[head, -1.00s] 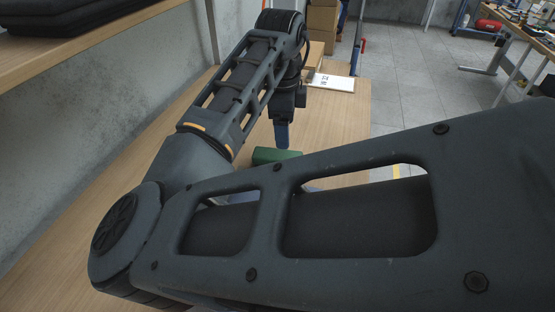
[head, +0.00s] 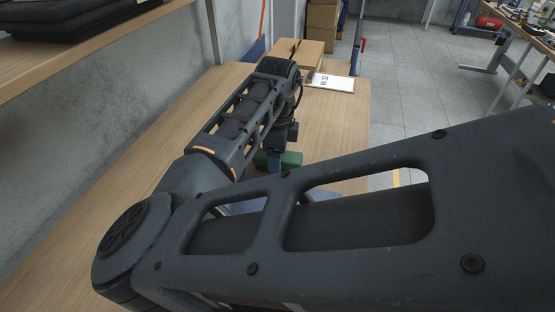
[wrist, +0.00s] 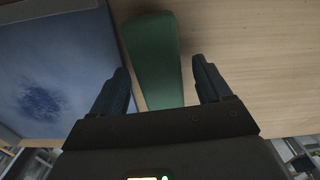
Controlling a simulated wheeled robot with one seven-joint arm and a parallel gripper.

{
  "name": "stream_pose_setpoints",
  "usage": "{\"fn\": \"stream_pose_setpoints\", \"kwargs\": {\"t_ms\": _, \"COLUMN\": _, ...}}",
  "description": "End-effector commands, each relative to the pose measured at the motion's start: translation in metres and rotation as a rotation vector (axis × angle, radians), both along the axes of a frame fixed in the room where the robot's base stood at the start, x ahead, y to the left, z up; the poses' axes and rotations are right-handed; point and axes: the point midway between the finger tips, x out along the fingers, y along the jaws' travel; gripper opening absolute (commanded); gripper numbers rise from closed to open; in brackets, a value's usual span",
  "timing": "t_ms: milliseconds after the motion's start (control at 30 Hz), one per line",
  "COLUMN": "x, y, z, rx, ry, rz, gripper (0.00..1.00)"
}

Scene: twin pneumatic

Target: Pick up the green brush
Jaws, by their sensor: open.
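The green brush (wrist: 155,62) lies on the wooden table in the wrist view, its long body running between the two fingers of my gripper (wrist: 165,82). The fingers are open, one on each side of the brush, with a gap on the right; on the left I cannot tell whether the finger touches it. In the head view the brush (head: 291,159) shows as a small green block, partly hidden behind my arm. My gripper (head: 272,163) is low over the table there, mostly covered by my arm.
A blue panel or tray (wrist: 55,65) lies left of the brush in the wrist view. In the head view, a white sheet (head: 330,82) and a cardboard box (head: 298,52) are at the table's far end. A shelf (head: 100,35) overhangs at upper left.

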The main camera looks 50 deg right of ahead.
Motion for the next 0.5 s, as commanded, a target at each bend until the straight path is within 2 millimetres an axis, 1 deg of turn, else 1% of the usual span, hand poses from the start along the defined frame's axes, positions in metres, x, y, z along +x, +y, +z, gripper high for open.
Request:
{"fn": "stream_pose_setpoints", "kwargs": {"t_ms": 100, "x": 0.0, "y": 0.0, "z": 0.0, "rx": 0.0, "ry": 0.0, "rz": 0.0, "gripper": 0.77}}
{"fn": "stream_pose_setpoints", "kwargs": {"t_ms": 500, "x": 0.0, "y": -0.0001, "z": 0.0003, "rx": 0.0, "ry": 0.0, "rz": 0.001, "gripper": 0.38}}
